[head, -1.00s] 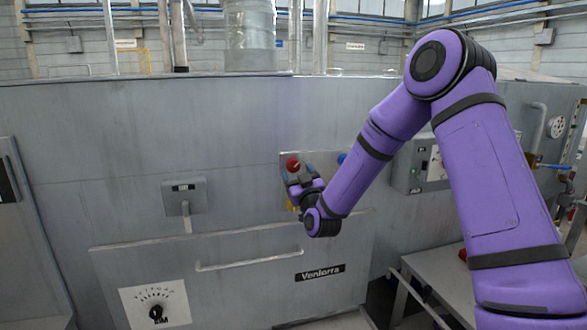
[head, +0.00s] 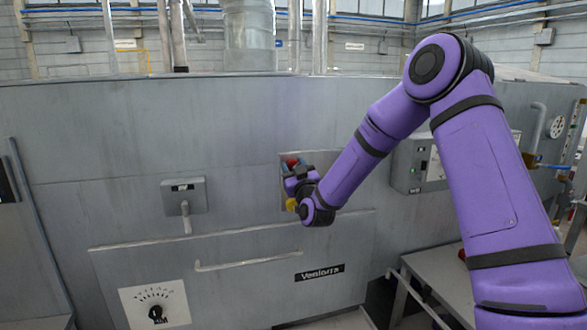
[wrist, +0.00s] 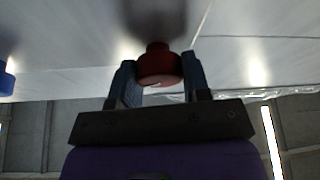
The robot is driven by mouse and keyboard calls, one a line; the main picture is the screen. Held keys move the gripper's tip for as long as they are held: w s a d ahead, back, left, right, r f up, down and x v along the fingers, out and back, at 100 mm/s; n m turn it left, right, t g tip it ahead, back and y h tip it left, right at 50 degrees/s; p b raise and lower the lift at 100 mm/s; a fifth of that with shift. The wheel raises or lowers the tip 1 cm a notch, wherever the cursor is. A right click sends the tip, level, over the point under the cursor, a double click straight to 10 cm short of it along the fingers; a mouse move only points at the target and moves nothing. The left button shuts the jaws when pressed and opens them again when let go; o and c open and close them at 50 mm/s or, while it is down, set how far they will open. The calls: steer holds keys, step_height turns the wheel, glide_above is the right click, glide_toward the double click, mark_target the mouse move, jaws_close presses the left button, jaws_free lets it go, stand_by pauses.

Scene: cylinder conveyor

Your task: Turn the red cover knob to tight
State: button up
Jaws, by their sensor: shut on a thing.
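The red cover knob (head: 291,161) sits on a small plate on the grey machine front, and my gripper (head: 294,171) partly hides it in the head view. In the wrist view the red knob (wrist: 158,66) is between the two dark fingers of my gripper (wrist: 159,80). The fingers are shut on the knob. Its pointer and any tight marking cannot be read here.
A yellow knob (head: 291,204) is just below my gripper. A blue knob (wrist: 5,78) shows at the left of the wrist view. A grey lever box (head: 184,195) and a door handle (head: 247,262) stand out from the machine front.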

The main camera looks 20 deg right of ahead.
steer(key=shift+m, duration=0.3)
steer(key=m+h, duration=0.2)
steer(key=m, duration=0.2)
steer(key=m+h, duration=0.2)
steer(key=m, duration=0.1)
steer(key=shift+m, duration=0.4)
steer(key=m+g+h, duration=0.1)
steer(key=m+h, duration=0.1)
steer(key=m, duration=0.2)
steer(key=m+g+h, duration=0.1)
steer(key=m+h, duration=0.1)
steer(key=m, duration=0.2)
steer(key=shift+m, duration=0.3)
steer(key=m+g, duration=0.1)
steer(key=m, duration=0.2)
steer(key=m+g+h, duration=0.1)
steer(key=m+g, duration=0.1)
steer(key=m, duration=0.2)
steer(key=m+g, duration=0.1)
steer(key=m, duration=0.3)
steer(key=shift+m+g+y, duration=0.4)
steer(key=o, duration=0.9)
steer(key=shift+s+a, duration=0.1)
